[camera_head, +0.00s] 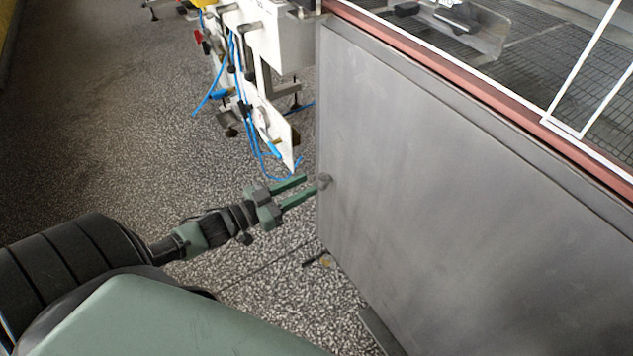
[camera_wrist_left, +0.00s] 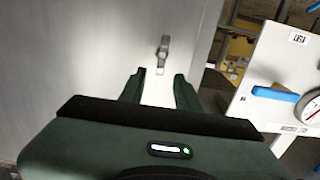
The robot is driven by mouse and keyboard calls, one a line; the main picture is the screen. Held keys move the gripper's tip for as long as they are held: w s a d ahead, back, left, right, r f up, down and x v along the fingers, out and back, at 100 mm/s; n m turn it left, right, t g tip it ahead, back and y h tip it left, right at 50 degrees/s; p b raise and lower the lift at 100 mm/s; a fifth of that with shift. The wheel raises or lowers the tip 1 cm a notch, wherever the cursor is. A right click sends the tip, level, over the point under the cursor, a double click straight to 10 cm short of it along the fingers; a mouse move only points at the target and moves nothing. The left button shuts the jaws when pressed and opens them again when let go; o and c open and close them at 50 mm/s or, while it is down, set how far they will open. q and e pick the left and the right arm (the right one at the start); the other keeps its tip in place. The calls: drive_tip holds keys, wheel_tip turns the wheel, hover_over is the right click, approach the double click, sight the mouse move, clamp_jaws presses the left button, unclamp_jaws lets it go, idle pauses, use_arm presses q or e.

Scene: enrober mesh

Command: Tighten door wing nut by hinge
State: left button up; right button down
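The door is a large flat grey metal panel (camera_head: 450,190), and its surface also fills the left of the left wrist view (camera_wrist_left: 80,50). A small grey wing nut (camera_head: 325,181) sits near the panel's left edge. In the left wrist view the wing nut (camera_wrist_left: 164,47) stands out from the panel, ahead of the fingertips. My left gripper (camera_head: 309,185) is open, with two green fingers pointing at the wing nut. Its fingers (camera_wrist_left: 160,80) are apart with nothing held between them. Whether a fingertip touches the nut is unclear. My right gripper is not in view.
A white machine frame (camera_head: 275,45) with blue hoses (camera_head: 240,85) stands behind the panel's left edge. A white plate with a gauge (camera_wrist_left: 308,105) is at right in the wrist view. A wire mesh belt (camera_head: 540,50) runs above the panel. The speckled floor (camera_head: 120,120) at left is clear.

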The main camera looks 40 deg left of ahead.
sight(319, 179)
use_arm(q)
drive_tip(key=shift+b+x, duration=0.35)
drive_tip(key=shift+x, duration=1.9)
clamp_jaws()
